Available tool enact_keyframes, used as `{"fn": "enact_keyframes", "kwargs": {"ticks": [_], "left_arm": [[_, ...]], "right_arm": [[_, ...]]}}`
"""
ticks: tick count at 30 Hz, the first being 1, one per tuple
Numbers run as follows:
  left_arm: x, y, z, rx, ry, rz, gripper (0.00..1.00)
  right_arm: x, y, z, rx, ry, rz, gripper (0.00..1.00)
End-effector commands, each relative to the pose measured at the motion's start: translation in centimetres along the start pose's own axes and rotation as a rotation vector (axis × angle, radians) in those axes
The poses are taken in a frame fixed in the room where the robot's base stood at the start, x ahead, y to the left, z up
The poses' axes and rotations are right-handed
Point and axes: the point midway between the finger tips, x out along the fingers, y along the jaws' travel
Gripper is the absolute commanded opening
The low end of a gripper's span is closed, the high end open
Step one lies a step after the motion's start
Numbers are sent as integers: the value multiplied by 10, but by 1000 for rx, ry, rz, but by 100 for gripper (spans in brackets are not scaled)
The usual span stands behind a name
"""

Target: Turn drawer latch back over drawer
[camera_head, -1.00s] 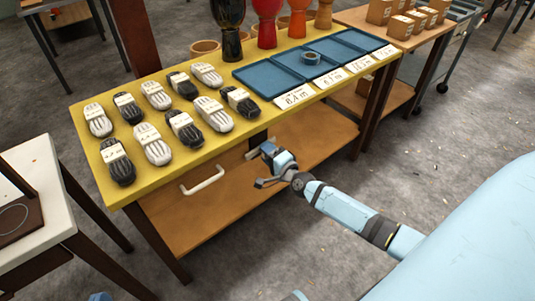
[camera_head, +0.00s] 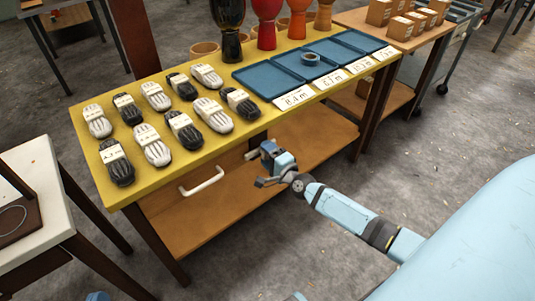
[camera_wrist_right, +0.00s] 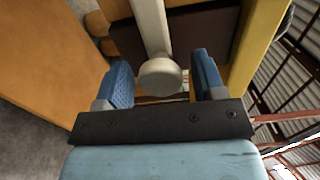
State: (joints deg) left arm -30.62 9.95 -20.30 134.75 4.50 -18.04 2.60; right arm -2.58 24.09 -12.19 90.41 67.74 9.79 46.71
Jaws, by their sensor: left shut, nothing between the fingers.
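The drawer latch (camera_wrist_right: 158,45) is a pale bar with a round end in the right wrist view. In the head view, a pale bit of the latch (camera_head: 252,153) shows beside my right gripper (camera_head: 269,165), under the yellow tabletop. My right gripper is open, and in its wrist view (camera_wrist_right: 160,88) the latch's round end is between the two blue fingers, with gaps visible on both sides. The drawer's white handle (camera_head: 202,181) is left of this gripper. My left gripper (camera_head: 97,296) shows only as a small blue piece at the bottom edge, shut and empty, away from the latch.
The yellow tabletop (camera_head: 195,155) bears several bundled items, blue trays (camera_head: 268,81), white cards and goblet drums (camera_head: 267,25). A wooden lower shelf (camera_head: 228,216) is beneath. A white table (camera_head: 40,222) stands at the left.

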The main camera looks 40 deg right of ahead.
Motion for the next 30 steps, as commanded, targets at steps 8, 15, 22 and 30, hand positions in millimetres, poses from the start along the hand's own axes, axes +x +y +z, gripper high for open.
{"fn": "enact_keyframes", "kwargs": {"ticks": [8, 15, 22, 30], "left_arm": [[-2, -1, 2, 0, -8, -3, 0], [-2, -6, 5, 14, -46, -18, 0], [-5, -12, 21, 23, -123, -39, 0], [-11, -18, 34, 23, -177, -61, 0]], "right_arm": [[-4, -1, 0, -1, 0, -1, 63], [-47, -1, 0, -3, -1, 3, 63], [-100, 0, 0, -3, -1, 4, 63], [-134, 0, 0, -2, 0, 1, 63]]}}
